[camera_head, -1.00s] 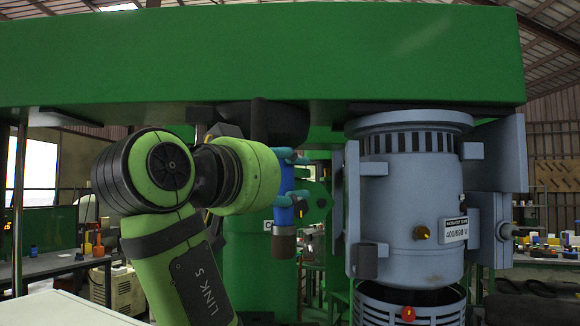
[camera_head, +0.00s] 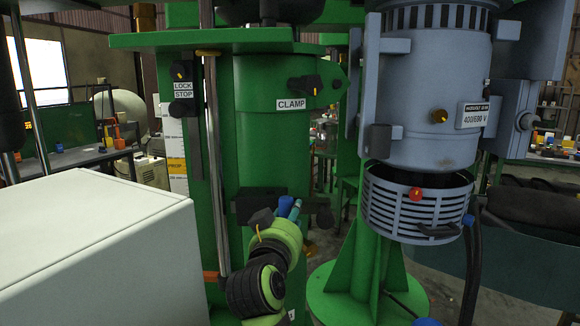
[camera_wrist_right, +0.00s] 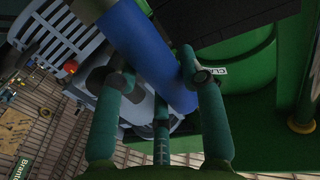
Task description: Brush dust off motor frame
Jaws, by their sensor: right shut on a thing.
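The grey-blue motor (camera_head: 435,95) hangs at right in the head view, with a slatted basket-like frame (camera_head: 412,205) and a red knob (camera_head: 416,194) below it. My right gripper (camera_head: 295,208) is left of and apart from the basket, in front of the green column. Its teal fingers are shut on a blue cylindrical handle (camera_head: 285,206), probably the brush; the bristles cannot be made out. In the right wrist view the blue handle (camera_wrist_right: 150,55) lies slanted between the fingers of the gripper (camera_wrist_right: 157,76). The slatted frame (camera_wrist_right: 50,35) shows at upper left there. My left gripper is not in view.
A green column (camera_head: 270,130) with a clamp lever (camera_head: 305,84) stands left of the motor. A white box (camera_head: 100,240) fills the lower left. A dark hose (camera_head: 472,260) hangs right of the basket. Open space lies between column and basket.

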